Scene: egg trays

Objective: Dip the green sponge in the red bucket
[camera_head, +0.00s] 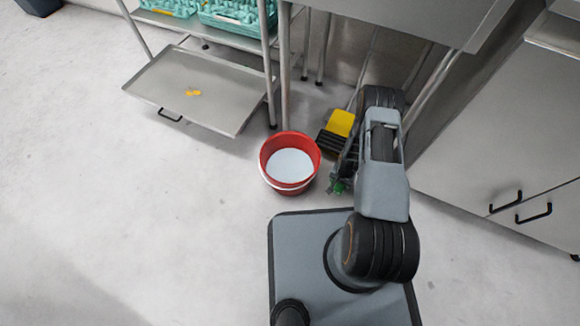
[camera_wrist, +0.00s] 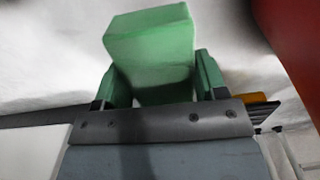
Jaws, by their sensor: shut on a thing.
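The green sponge (camera_wrist: 150,42) is a block held between the two green-padded fingers of my gripper (camera_wrist: 161,80) in the wrist view. My gripper is shut on it. In the head view only a small green bit at the end of my arm shows; I cannot tell whether it is sponge or finger. The red bucket (camera_head: 290,138) stands on the floor just left of my gripper, with pale liquid inside and a white handle. Its red wall also fills the upper right corner of the wrist view (camera_wrist: 298,35). The sponge is apart from the bucket, outside it.
A yellow and black thing (camera_head: 341,123) stands behind the bucket, near my arm. Steel cabinets (camera_head: 500,135) stand right. The floor at left is clear.

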